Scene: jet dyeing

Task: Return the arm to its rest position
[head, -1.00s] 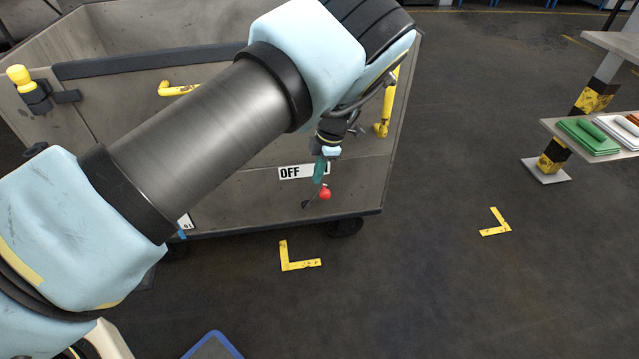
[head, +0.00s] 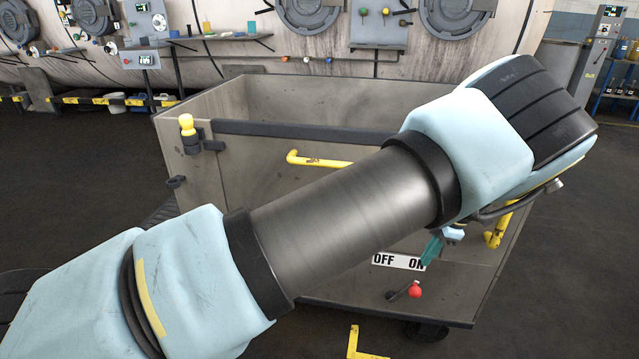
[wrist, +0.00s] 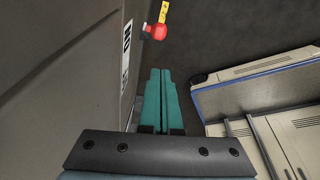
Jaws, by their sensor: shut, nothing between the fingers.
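My arm crosses the head view from lower left to upper right, in front of a grey cart. My gripper (head: 432,250) shows only in part below the wrist, its teal fingers in front of the cart's OFF/ON label (head: 398,262). In the wrist view the two teal fingers (wrist: 160,100) lie side by side, shut, with nothing between them. A red-knobbed lever (head: 414,291) on the cart's side is below the gripper, apart from it. The red knob also shows in the wrist view (wrist: 155,32), beyond the fingertips.
The cart (head: 215,95) fills the middle, with yellow handles (head: 315,160) and a yellow-topped fitting (head: 187,125). Behind it stands a large machine with round hatches (head: 308,12). A grey cabinet (head: 602,45) stands at the back right. Floor at far left and right is open.

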